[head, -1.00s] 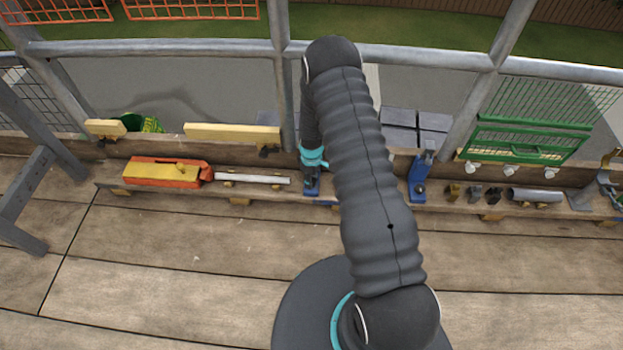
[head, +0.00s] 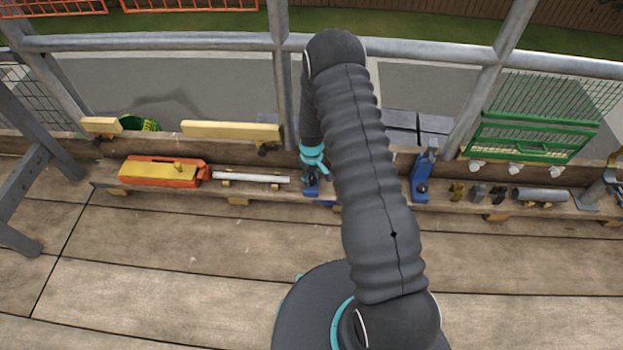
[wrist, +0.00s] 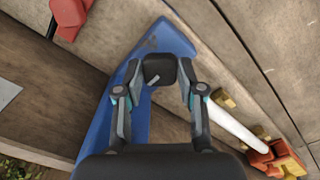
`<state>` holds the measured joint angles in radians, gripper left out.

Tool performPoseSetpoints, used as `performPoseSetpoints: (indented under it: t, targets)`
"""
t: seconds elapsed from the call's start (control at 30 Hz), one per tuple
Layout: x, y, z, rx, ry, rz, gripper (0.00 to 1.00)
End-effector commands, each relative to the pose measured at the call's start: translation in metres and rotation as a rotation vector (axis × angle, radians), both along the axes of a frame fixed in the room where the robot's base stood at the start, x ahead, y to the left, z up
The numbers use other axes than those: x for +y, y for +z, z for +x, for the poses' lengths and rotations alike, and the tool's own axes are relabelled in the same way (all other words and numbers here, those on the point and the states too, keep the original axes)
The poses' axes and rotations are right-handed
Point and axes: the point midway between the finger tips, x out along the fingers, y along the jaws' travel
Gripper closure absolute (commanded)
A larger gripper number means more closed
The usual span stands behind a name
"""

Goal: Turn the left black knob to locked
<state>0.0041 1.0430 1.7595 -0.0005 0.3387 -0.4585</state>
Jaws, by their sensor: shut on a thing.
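The left black knob (wrist: 160,69) sits between the two fingers of my gripper (wrist: 161,78) in the wrist view. My gripper is shut on it. A short pale line shows on the knob's lower edge. The knob is on a blue holder (wrist: 178,36) that has a small dark mark above the knob. In the head view this left blue holder (head: 311,188) stands on the plank shelf, mostly hidden by my wrist. The knob cannot be made out there. A second blue holder (head: 421,180) with a dark knob (head: 422,188) stands to the right.
On the shelf (head: 105,186) to the left are an orange and yellow tool (head: 160,171) and a white rod (head: 250,178). To the right are small blocks, a grey cylinder (head: 540,195) and a green mesh guard (head: 530,138). Metal rails (head: 150,41) stand behind.

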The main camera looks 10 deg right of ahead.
Motion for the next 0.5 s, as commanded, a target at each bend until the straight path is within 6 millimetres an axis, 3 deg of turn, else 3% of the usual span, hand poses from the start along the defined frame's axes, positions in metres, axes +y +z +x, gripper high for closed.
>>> performPoseSetpoints:
  t: [0.13,0.17,0.2,0.5]
  targets:
    - [0.0000,-0.0001,-0.0002,0.000,-0.001,0.001,0.96]
    - [0.0000,-0.0001,-0.0002,0.000,-0.001,0.001,0.56]
    - [0.0000,-0.0001,-0.0002,0.000,-0.001,0.001,0.51]
    - [0.0000,0.0009,0.0000,0.000,0.001,0.000,0.51]
